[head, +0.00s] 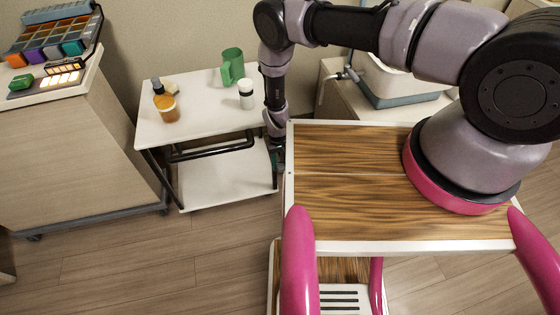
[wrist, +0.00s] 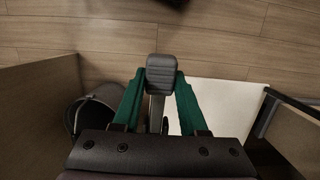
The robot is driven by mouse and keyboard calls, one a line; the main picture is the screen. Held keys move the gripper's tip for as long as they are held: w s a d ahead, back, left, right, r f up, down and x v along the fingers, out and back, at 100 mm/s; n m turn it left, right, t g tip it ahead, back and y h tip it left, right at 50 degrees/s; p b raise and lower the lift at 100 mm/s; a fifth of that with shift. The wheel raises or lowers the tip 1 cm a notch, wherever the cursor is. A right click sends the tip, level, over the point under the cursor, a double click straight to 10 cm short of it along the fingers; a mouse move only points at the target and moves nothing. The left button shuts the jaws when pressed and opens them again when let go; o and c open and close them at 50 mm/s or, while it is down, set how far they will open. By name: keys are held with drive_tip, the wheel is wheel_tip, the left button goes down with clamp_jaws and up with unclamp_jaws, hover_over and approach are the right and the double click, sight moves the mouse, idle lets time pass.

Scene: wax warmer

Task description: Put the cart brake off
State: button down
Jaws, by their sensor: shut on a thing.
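The white cart (head: 205,92) stands left of centre in the head view, with a lower shelf (head: 225,178) and a black bar frame. My gripper (head: 277,158) is at the cart's right end, partly hidden behind my wooden top. In the wrist view my gripper (wrist: 160,72) has a green finger on each side of a dark ribbed lever pad (wrist: 160,82) on a grey stem, and is shut on it. I take this pad for the brake lever. Its lower end is hidden by the gripper body. The cart's white surface (wrist: 232,105) shows right of the fingers.
A wooden cabinet (head: 75,150) stands to the left. A dark round bin (wrist: 92,108) is left of the fingers in the wrist view. The floor in front is clear.

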sight(278, 160)
drive_tip(key=shift+r, duration=0.2)
idle(0.4)
drive_tip(key=shift+c, duration=2.2)
unclamp_jaws()
wheel_tip(278, 160, up, 10)
drive_tip(key=w, duration=0.2)
drive_tip(key=shift+w+a+r, duration=0.25)
drive_tip(key=shift+a, duration=0.1)
